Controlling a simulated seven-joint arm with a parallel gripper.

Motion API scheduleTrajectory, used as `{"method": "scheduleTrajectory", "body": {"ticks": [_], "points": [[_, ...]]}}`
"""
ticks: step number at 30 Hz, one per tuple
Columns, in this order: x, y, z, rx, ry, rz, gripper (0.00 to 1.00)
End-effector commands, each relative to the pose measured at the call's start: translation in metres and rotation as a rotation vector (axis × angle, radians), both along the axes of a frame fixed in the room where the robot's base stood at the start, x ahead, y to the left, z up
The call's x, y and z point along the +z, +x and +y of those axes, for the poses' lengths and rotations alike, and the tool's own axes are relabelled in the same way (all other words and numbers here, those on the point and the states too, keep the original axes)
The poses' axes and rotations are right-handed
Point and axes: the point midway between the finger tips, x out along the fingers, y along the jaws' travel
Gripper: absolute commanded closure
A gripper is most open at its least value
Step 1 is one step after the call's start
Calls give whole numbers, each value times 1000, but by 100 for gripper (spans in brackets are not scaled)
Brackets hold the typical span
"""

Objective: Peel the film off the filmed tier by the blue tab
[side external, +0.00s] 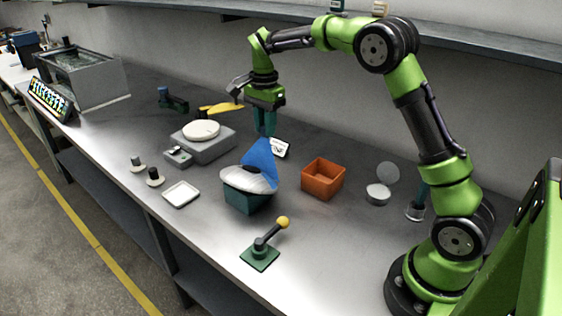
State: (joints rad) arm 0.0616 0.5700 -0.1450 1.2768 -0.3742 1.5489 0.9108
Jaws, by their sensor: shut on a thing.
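The filmed tier (236,181) is a pale, shallow dish on a dark teal block (243,202) near the middle of the bench. A blue sheet of film (262,162) rises from its right part in a peaked shape. My gripper (266,134) points down above the tier, with its teal fingers shut on the top of the blue film. The blue tab cannot be told apart from the film at the fingertips. The left part of the dish shows pale, with no blue on it. The film's lower edge still meets the dish.
An orange box (323,180) stands to the right. A grey scale (204,147) with a white round plate stands behind left. A white tray (180,195) lies left, and a yellow-knobbed lever (263,245) stands in front. A card (280,148) lies behind the film.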

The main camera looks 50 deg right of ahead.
Motion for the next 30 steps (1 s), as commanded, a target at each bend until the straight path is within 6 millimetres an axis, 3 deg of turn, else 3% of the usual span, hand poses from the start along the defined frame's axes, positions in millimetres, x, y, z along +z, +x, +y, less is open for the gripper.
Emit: {"method": "scheduleTrajectory", "body": {"ticks": [11,30], "points": [[1,0,-4,-1,-1,-2,100],[10,0,-49,-2,-2,-2,100]]}}
